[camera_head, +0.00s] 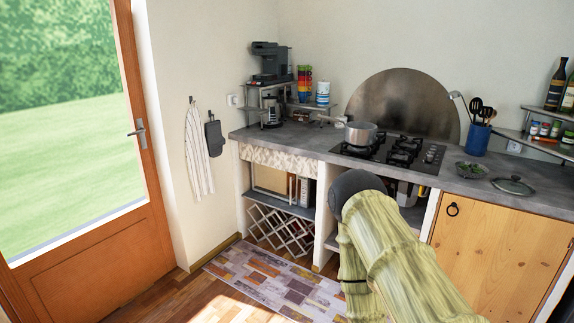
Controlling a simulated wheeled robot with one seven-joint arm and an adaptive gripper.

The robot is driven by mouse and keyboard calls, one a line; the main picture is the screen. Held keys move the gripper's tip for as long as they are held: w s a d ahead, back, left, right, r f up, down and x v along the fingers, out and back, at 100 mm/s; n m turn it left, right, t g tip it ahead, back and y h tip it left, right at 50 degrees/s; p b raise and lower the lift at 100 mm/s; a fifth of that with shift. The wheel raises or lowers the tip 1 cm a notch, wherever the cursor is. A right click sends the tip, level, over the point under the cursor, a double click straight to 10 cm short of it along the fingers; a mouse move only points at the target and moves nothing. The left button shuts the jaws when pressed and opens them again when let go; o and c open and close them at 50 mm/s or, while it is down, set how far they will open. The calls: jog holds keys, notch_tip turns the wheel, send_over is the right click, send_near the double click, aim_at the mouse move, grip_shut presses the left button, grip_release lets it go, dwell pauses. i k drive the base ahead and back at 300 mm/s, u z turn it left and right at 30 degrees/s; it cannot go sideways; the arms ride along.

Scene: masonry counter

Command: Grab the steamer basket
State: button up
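A small round, low, open dish-like thing, which looks like the steamer basket (472,169), sits on the grey counter right of the hob. It is greenish grey and too small to make out in detail. My arm, in a pale green cover with a dark grey joint, rises in the lower middle of the view, in front of the counter. My gripper does not show, so its distance from the basket cannot be told.
A round lid (513,186) lies right of the basket on the counter (542,196). A pot (361,134) stands on the black hob (395,151). A blue utensil holder (475,139) stands behind the basket. Wooden cabinet doors (495,250) are below. A rug (272,284) lies on the floor.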

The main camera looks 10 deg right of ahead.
aim_at(469, 173)
jog(key=z, duration=0.45)
jog(key=i, duration=1.9)
jog(key=z, duration=0.8)
